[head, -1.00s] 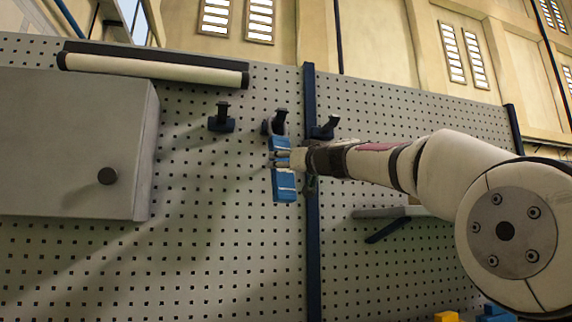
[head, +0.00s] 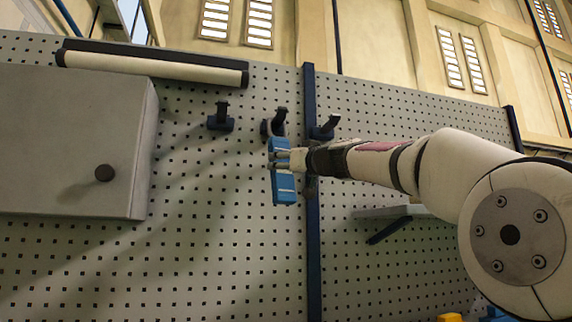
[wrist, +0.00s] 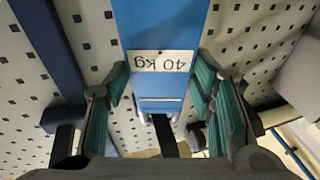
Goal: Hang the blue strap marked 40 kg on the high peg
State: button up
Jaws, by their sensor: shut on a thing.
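The blue strap (head: 284,190) hangs upright in front of the pegboard in the head view. In the wrist view the strap (wrist: 162,25) carries a white label reading 40 kg, upside down. My gripper (head: 281,160) is shut on the strap from the right, with teal finger pads on both sides in the wrist view. The strap's top end is just below or in front of the middle black peg (head: 280,118); I cannot tell whether they touch. A left peg (head: 221,115) and a right peg (head: 327,127) look empty. Which is the high peg is unclear.
A grey cabinet (head: 60,140) with a dark knob is mounted at the left. A long pale tube (head: 150,68) is above it. A blue post (head: 312,250) runs beside the strap. A small shelf (head: 385,212) sits under my arm. The lower pegboard is clear.

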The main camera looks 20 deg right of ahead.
jog(key=o, duration=1.6)
jog(key=v, duration=1.2)
jog(key=shift+r, duration=0.1)
